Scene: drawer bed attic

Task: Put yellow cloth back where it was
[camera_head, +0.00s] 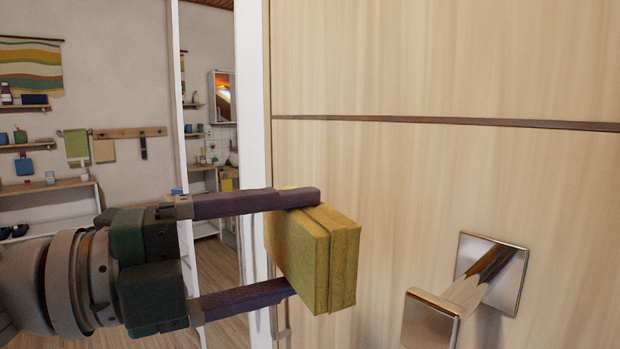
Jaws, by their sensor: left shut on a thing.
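The yellow cloth (330,258) is a thick, folded block in the middle of the head view. My left gripper (305,242) comes in from the left and is shut on the cloth, with one dark finger along its top and one lower down at its side. The cloth is held up in front of a pale wooden panel. A square metal hook (465,293) is fixed to the panel, to the right of and lower than the cloth, with a clear gap between them. Nothing hangs on the hook. My right gripper is not in view.
The wooden panel (450,60) fills the right side, with a dark horizontal groove. A white frame edge (250,90) stands left of it. Farther back are wall shelves (25,146), a rail with a green towel (76,146), and a mirror (222,97).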

